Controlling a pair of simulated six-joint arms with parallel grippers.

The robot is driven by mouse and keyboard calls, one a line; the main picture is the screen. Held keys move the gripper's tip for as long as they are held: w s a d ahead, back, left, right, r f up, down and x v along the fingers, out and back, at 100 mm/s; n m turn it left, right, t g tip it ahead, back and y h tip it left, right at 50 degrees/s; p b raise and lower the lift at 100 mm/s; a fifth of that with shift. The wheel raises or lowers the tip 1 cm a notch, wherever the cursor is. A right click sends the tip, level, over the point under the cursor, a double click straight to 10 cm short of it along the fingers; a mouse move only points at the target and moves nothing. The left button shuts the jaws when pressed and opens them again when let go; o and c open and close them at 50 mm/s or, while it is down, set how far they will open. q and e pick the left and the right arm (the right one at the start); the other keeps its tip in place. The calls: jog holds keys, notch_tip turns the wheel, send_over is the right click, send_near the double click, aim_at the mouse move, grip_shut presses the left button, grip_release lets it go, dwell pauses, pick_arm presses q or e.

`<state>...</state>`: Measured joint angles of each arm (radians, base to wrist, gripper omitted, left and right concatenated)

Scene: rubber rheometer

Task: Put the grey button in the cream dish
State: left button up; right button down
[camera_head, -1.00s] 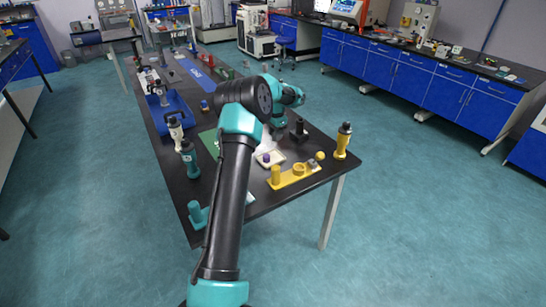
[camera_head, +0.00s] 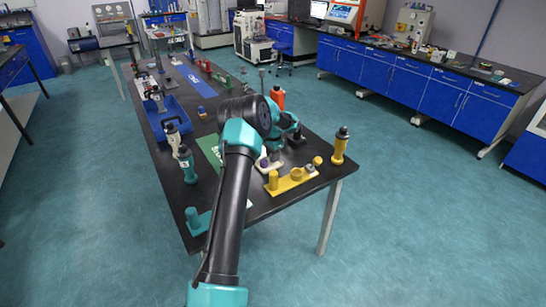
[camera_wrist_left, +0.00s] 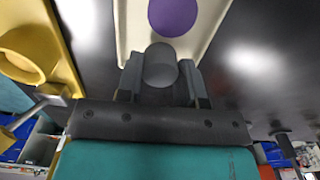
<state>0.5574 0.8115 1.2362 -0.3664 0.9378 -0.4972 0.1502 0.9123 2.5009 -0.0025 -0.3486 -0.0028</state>
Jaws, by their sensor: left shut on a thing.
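My left gripper (camera_wrist_left: 161,82) is shut on the grey button (camera_wrist_left: 160,65), a short grey cylinder between the two fingers in the wrist view. The cream dish (camera_wrist_left: 128,25) lies just beyond it, with a round purple piece (camera_wrist_left: 172,15) in it. The button overlaps the dish's near edge in this view; I cannot tell whether it touches. In the head view the left gripper (camera_head: 273,157) is low at the cream dish (camera_head: 270,170) and partly covers it; the purple piece (camera_head: 264,162) shows at its left. The button cannot be made out there. My right gripper is not in view.
A yellow stand (camera_head: 290,181) with several parts is just in front of the dish. A yellow bottle (camera_head: 340,146) stands near the table's right edge. A black piece (camera_head: 298,138) is behind the gripper. A teal bottle (camera_head: 187,164) and blue tote (camera_head: 170,117) are at left.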

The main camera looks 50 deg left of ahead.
pick_arm(q)
jog(key=shift+f, duration=0.4)
jog(key=o, duration=0.9)
jog(key=shift+f, duration=0.1)
notch_tip(320, 180, up, 12)
dwell(0.6)
